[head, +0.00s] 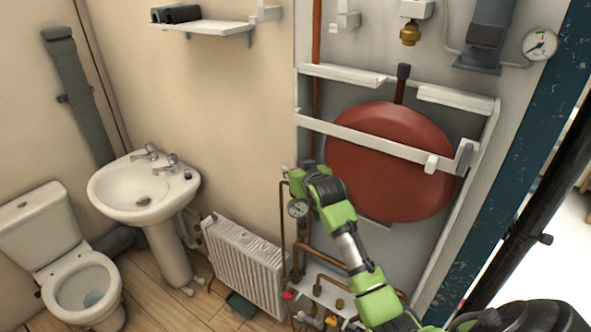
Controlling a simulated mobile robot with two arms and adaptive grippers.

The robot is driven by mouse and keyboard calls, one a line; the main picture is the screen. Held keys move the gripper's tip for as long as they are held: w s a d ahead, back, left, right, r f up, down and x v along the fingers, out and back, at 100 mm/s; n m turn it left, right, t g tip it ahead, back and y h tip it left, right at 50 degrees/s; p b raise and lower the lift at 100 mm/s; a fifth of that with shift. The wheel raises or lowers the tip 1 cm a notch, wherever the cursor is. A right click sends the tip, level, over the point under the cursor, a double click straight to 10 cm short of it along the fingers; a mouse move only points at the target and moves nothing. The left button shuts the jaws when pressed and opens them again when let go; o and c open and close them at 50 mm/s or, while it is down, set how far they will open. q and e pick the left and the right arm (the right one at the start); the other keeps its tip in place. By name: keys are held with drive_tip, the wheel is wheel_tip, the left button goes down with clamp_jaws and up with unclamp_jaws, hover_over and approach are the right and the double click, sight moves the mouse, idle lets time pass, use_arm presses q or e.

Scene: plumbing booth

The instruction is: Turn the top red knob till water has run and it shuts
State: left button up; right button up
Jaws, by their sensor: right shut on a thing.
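My right gripper (306,169) is at the upper end of the copper pipework, left of the big red round vessel. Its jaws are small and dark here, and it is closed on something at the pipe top. The top red knob is not clearly visible; the gripper covers the spot where it appears to be. A dial gauge (298,208) is just below the gripper. A smaller red knob (288,295) shows low on the pipes. No running water can be made out. My left gripper is out of view.
The red vessel (385,160) sits behind a white frame (375,141) on the panel. A white radiator (243,265), a washbasin (143,188) and a toilet (82,280) stand to the left. Another gauge (540,44) is at upper right. Wooden floor shows between them.

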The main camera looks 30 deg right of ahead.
drive_tip(key=shift+r, duration=0.1)
idle(0.3)
drive_tip(key=o, duration=1.2)
drive_tip(key=shift+c, duration=0.2)
drive_tip(key=v, duration=1.2)
drive_tip(key=shift+d, duration=0.15)
